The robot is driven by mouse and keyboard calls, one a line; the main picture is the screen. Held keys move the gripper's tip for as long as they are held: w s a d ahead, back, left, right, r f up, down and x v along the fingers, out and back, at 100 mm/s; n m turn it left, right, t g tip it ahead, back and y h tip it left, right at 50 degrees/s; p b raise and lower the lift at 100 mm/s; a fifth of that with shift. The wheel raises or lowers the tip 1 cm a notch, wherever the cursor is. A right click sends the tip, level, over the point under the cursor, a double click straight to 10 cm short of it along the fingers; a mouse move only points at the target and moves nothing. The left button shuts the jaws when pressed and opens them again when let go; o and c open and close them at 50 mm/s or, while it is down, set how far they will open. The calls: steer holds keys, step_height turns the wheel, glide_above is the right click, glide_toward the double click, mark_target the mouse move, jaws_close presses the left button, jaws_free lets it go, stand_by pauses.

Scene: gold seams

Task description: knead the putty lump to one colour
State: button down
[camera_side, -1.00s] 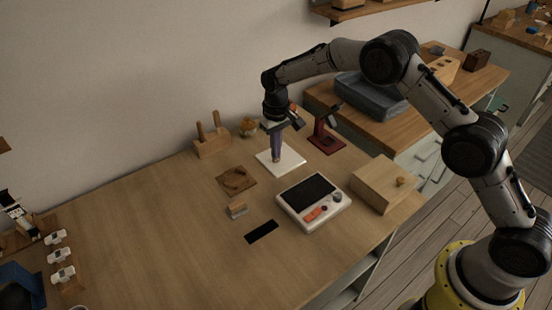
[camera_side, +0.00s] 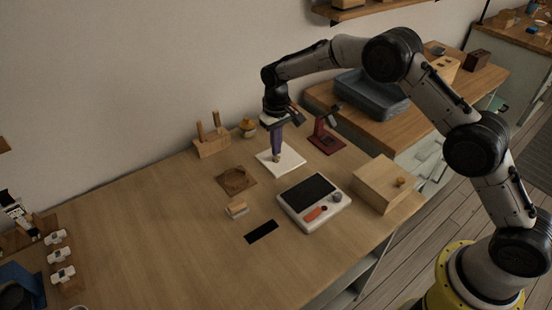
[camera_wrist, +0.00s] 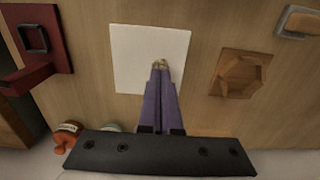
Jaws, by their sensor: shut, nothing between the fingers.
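My gripper (camera_side: 276,154) has long purple fingers pointing down over the white square tile (camera_side: 292,163). The fingers are together and shut with nothing between them. They also show in the wrist view (camera_wrist: 159,68), reaching over the tile (camera_wrist: 130,60). A small tan-grey bit shows right at the fingertips, low over the middle of the tile. It may be the putty lump or the finger ends; I cannot tell which, nor whether it touches the tips. No other lump shows on the tile, and any colour streaks are too small to make out.
A brown carved board (camera_side: 236,180) lies left of the tile. A white device with a dark screen (camera_side: 313,200) stands in front. A dark red stand (camera_side: 326,137) is at the right, a wooden holder (camera_side: 211,143) behind left.

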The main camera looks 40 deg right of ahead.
steer(key=shift+f, duration=0.65)
stand_by(1.1)
steer(key=shift+r, duration=0.65)
steer(key=shift+f, duration=0.85)
stand_by(0.8)
steer(key=shift+r, duration=0.85)
steer(key=shift+f, duration=0.65)
stand_by(1.1)
steer(key=shift+r, duration=0.65)
steer(key=shift+r, duration=0.15)
steer(key=shift+r, duration=2.9)
